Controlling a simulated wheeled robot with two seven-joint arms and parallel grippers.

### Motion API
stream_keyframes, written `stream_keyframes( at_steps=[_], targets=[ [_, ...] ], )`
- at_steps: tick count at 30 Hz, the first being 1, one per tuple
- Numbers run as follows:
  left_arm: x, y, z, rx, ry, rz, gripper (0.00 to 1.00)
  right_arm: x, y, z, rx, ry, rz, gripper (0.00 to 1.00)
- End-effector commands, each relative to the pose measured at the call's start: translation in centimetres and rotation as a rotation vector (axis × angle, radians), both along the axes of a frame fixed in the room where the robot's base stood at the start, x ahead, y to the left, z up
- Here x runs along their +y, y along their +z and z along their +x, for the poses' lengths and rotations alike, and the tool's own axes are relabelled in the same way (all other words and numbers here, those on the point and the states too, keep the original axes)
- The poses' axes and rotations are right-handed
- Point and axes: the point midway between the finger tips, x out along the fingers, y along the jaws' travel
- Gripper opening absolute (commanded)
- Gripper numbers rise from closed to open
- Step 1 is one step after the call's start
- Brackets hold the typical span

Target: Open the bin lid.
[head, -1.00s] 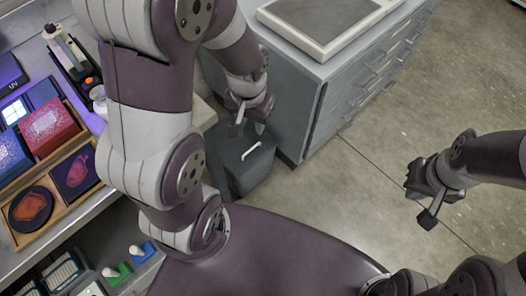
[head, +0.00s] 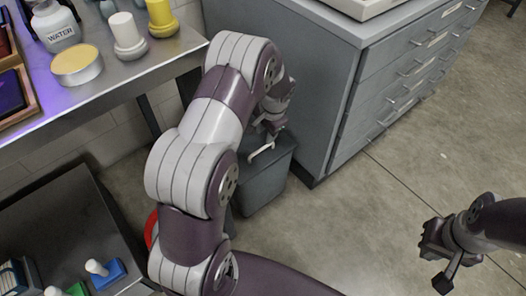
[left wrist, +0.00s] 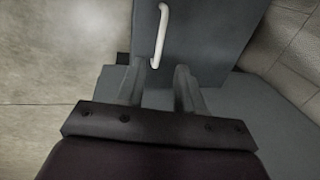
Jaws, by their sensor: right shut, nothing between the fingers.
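The grey bin (head: 262,187) stands on the floor against the grey drawer cabinet, partly hidden behind my left arm. Its lid looks shut, with a white bar handle (head: 261,152) on top. My left gripper (head: 268,134) is over the lid, close to the handle and partly hidden by my arm. In the left wrist view the fingers of my left gripper (left wrist: 158,72) are apart and empty. The handle (left wrist: 161,36) lies just beyond them on the grey lid (left wrist: 210,35), its near end between the fingertips in the picture. My right gripper (head: 440,262) is shut over open floor at right.
The grey drawer cabinet (head: 335,95) stands right beside the bin. A metal bench (head: 130,75) at upper left holds a water bottle (head: 58,25), a round tin (head: 77,64) and pegs. A lower dark surface (head: 60,225) is at left. The floor at right is clear.

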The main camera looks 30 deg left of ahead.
Motion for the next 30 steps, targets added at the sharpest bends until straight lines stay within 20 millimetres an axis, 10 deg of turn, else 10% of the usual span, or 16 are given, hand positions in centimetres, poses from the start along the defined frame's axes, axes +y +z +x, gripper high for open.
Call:
stream_keyframes(
  at_steps=[9,21,25,30],
  targets=[
    [1.3,-7.5,0.5,0.0,0.002,-0.001,0.37,0.0,-4.1,0.0,0.001,0.0,0.0,0.0],
    [1.5,-8.2,0.7,-0.002,0.002,-0.001,0.37,0.0,-4.3,0.0,0.001,0.0,0.0,0.0],
    [1.5,-8.2,0.7,-0.002,0.002,-0.001,0.0,0.0,-4.3,0.0,0.001,0.0,0.0,0.0],
    [1.5,-8.2,0.7,-0.002,0.002,-0.001,0.0,0.0,-4.3,0.0,0.001,0.0,0.0,0.0]
  ],
)
